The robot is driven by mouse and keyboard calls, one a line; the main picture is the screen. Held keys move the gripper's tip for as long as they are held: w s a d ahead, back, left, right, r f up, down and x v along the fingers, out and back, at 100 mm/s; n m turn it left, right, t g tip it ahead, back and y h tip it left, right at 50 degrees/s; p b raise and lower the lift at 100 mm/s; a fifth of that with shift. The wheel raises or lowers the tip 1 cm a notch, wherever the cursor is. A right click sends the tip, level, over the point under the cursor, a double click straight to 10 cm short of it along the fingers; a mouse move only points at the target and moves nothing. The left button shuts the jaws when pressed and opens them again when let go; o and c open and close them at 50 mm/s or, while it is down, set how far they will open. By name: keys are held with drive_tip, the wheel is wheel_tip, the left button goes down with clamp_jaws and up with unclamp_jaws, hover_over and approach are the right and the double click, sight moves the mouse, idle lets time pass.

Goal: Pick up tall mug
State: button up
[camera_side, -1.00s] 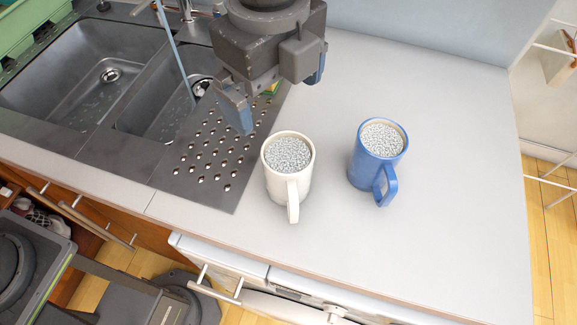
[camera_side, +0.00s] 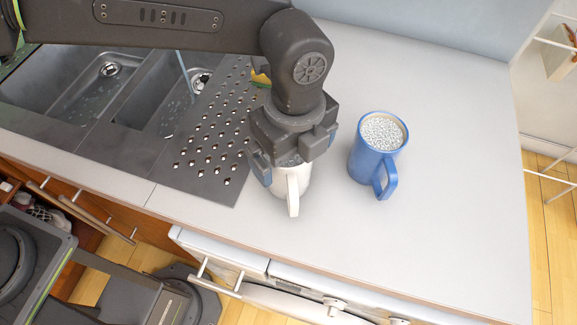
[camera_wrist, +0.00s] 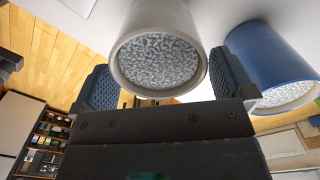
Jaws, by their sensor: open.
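A white mug (camera_side: 285,184) stands upright on the counter, its handle toward the front. My gripper (camera_side: 290,163) is right over it, open, and hides most of its rim. In the wrist view the white mug (camera_wrist: 130,35), with speckled grey-white contents, lies between my two open fingers (camera_wrist: 165,82); I cannot tell if either touches it. A blue mug (camera_side: 376,158) with similar contents stands upright to the right, its handle also toward the front. In the wrist view the blue mug (camera_wrist: 265,55) is just beyond my right finger.
A dark sink (camera_side: 62,82) with a perforated drainboard (camera_side: 215,150) lies left of the mugs. Part of a yellow item (camera_side: 261,78) shows behind my arm. The counter (camera_side: 450,220) is clear to the right and front, with its edge near the drawers.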

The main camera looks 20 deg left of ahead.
sight(292, 162)
drive_tip(key=shift+f, duration=1.55)
drive_tip(key=shift+c, duration=0.2)
drive_tip(key=shift+w, duration=0.1)
drive_tip(key=c, duration=1)
drive_tip(key=shift+c, duration=0.2)
drive_tip(key=shift+r, duration=0.1)
